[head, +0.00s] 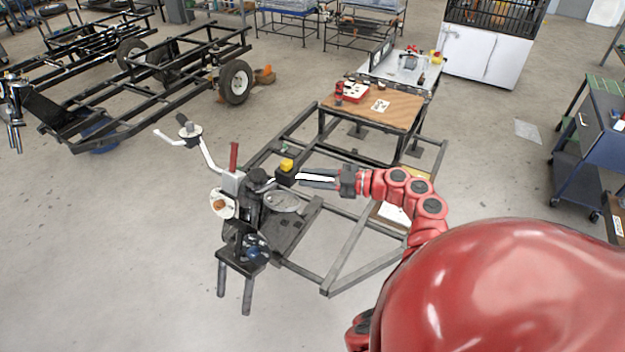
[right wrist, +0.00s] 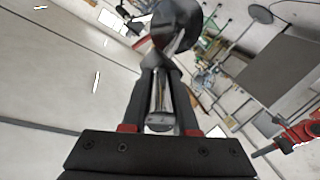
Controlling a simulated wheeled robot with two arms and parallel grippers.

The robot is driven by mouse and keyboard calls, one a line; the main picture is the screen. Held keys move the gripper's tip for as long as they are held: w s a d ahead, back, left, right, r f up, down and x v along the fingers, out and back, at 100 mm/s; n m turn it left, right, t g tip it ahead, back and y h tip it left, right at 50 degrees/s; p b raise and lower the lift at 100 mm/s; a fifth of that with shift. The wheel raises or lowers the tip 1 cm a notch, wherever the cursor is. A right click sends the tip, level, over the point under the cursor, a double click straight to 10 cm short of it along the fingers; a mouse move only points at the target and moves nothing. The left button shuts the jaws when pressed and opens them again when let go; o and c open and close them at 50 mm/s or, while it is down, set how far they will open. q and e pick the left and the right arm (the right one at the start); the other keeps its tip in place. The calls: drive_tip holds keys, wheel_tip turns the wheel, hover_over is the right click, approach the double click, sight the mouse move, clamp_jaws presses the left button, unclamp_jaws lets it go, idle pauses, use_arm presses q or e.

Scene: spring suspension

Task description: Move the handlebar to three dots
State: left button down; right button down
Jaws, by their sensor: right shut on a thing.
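The handlebar (head: 207,154) is a pale metal bar on top of a dark upright steering assembly (head: 250,205) at the middle left of the head view. Its left end reaches out to the upper left, and its right part runs toward my right gripper (head: 308,179). My right gripper is shut on this right part. In the right wrist view, a shiny metal tube of the handlebar (right wrist: 160,95) lies between the two dark fingers (right wrist: 160,108). I cannot make out the three dots in either view. My left gripper is not in view.
A dark metal frame (head: 345,268) lies around the steering assembly. Behind it stands a wooden-topped table (head: 405,112) with a red box (head: 352,93). A red lever (head: 233,157) and a yellow-topped block (head: 287,167) are close to the handlebar. Floor at the lower left is clear.

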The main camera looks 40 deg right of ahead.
drive_tip(key=shift+a, duration=0.1)
drive_tip(key=c, duration=0.7)
unclamp_jaws()
drive_tip(key=b+v, duration=1.7)
drive_tip(key=b, duration=0.1)
drive_tip(key=shift+s+f, duration=0.1)
drive_tip(key=shift+s, duration=0.1)
